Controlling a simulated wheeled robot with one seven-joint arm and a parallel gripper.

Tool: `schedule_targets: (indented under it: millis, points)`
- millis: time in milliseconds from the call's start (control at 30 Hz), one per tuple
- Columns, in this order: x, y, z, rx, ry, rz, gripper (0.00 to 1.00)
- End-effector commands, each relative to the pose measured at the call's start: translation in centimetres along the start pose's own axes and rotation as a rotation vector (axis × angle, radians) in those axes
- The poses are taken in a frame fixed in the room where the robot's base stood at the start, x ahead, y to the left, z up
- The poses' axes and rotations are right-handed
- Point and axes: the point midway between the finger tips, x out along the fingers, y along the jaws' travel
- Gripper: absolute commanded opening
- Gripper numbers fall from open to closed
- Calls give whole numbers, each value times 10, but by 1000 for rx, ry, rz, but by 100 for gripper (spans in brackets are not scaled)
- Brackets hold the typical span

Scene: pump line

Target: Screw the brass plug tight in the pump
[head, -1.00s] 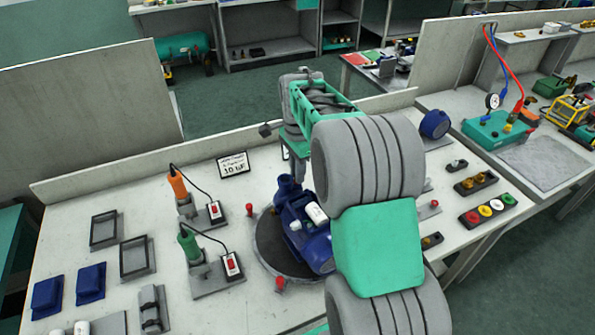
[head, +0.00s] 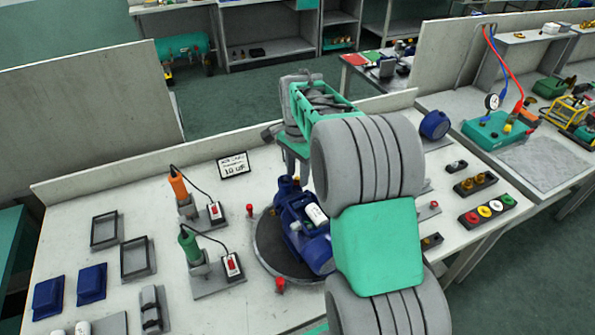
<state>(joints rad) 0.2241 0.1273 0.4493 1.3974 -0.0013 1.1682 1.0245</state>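The blue pump (head: 302,222) lies on a dark round turntable (head: 262,252) on the bench, partly hidden behind my arm. I cannot make out the brass plug; the far end of the pump is close under my gripper and partly covered. My gripper (head: 296,172) points down at the far end of the pump, with green parts showing above it. Its fingertips are too small and hidden to tell whether they are open, or whether they touch anything.
An orange-handled tool (head: 178,187) and a green-handled tool (head: 190,245) stand left of the pump with switch boxes. Small red-topped clamps (head: 280,285) sit around the turntable. Trays with coloured caps (head: 488,208) lie to the right.

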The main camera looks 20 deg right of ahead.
Motion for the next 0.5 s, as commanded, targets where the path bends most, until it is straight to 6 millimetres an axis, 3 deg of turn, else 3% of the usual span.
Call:
schedule_targets:
  millis: [100, 333, 500]
  points:
    - [0, 0, 0, -86, 0, 0, 38]
    - [0, 0, 0, -103, 0, 0, 38]
    - [-2, 0, 0, -332, 0, 0, 38]
